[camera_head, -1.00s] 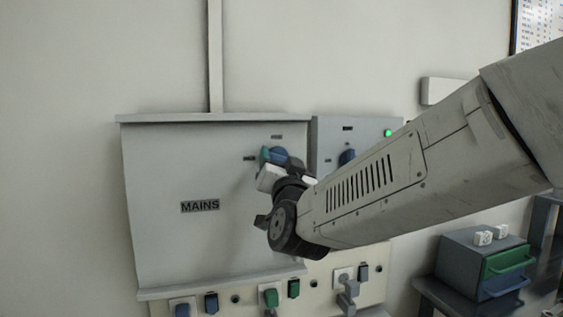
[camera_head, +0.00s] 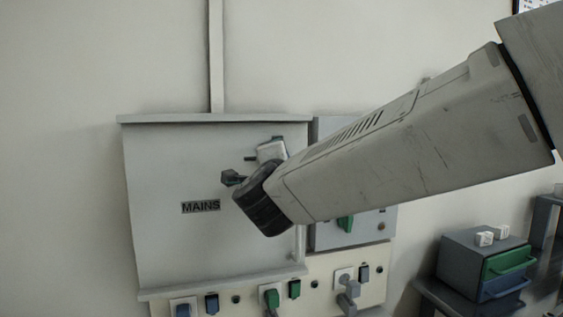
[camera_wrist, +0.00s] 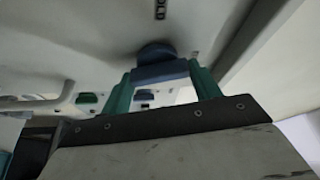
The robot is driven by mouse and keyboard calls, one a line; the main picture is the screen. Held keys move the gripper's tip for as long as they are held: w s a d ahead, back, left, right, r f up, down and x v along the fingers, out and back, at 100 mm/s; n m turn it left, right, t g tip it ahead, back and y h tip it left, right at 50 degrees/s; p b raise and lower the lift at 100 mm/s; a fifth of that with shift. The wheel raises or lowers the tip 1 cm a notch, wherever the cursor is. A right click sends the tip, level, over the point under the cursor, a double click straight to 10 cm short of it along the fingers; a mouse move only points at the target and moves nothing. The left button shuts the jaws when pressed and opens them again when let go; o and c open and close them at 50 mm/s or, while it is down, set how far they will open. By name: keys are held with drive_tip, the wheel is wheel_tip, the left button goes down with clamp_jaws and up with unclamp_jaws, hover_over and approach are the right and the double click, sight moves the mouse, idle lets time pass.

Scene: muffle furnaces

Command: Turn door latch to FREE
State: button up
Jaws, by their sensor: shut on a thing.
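The grey cabinet door marked MAINS (camera_head: 160,240) fills the left middle of the head view. The door latch is a blue knob (camera_wrist: 157,60) on a round base in the wrist view. My gripper (camera_wrist: 162,82) has its two green fingers on either side of this knob and is shut on it. In the head view my gripper (camera_head: 275,143) is at the door's upper right, where my wrist hides most of the latch. A dark label (camera_wrist: 160,10), partly cut off and apparently ending in OLD, is beyond the knob. I cannot read the latch's exact angle.
A second grey box (camera_head: 325,235) with a green knob (camera_head: 345,223) stands right of the door, partly behind my arm. A panel of switches and sockets (camera_head: 215,299) runs below. A drawer unit (camera_head: 462,260) is at the lower right. The wall left is clear.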

drive_tip(key=shift+m+g, duration=0.5)
drive_tip(key=shift+m, duration=1)
drive_tip(key=o, duration=1)
drive_tip(key=s, duration=0.5)
drive_tip(key=s+a, duration=0.1)
drive_tip(key=s, duration=0.1)
drive_tip(key=shift+s, duration=0.4)
